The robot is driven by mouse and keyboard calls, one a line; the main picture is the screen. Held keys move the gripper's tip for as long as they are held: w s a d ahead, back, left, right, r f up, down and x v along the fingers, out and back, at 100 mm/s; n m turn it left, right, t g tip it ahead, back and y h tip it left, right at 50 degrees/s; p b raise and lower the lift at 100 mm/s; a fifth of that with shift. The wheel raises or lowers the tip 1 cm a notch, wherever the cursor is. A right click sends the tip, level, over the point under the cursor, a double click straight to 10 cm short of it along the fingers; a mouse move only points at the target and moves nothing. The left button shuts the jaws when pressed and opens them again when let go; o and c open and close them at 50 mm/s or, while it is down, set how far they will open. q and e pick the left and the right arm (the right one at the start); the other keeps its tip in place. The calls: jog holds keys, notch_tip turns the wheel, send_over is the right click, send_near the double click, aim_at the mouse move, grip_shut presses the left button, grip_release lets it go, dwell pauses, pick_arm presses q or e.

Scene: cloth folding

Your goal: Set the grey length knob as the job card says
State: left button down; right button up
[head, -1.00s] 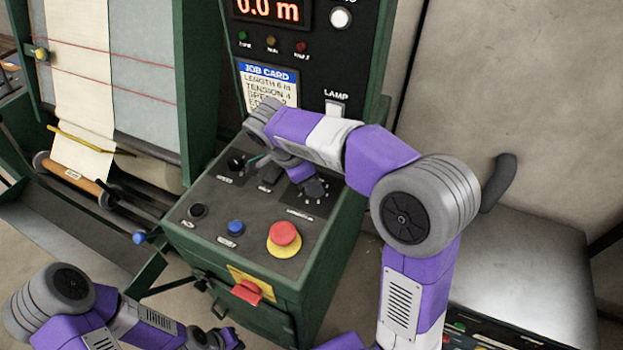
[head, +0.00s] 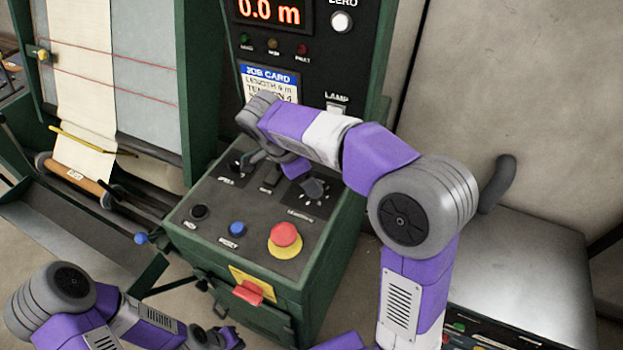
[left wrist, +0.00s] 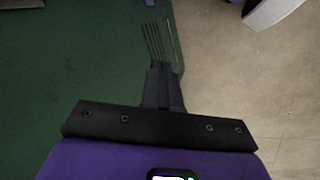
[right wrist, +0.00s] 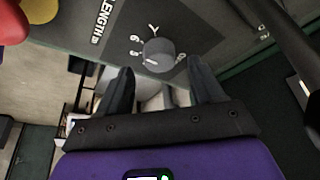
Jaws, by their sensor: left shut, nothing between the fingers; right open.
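The grey length knob (head: 314,188) sits on the sloped top of the green console. In the right wrist view the knob (right wrist: 158,54) has numbers around it and the word LENGTH beside it; a pale mark on it faces lower left. My right gripper (right wrist: 162,88) is open, its fingers apart on either side below the knob, with nothing between them. In the head view my forearm largely hides this gripper. The job card (head: 268,75) reads LENGTH 6 m; its lower lines are covered by my arm. My left gripper (left wrist: 163,85) is shut and empty, low at the console's front.
A red stop button (head: 285,234) on a yellow base, a blue button (head: 237,229) and a black button (head: 199,212) stand near the knob. A cloth roll (head: 80,183) is at the left.

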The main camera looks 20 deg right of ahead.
aim_at(301, 197)
jog(key=p+v, duration=0.1)
jog(key=v, duration=0.4)
jog(key=shift+s+f, duration=0.1)
dwell(0.3)
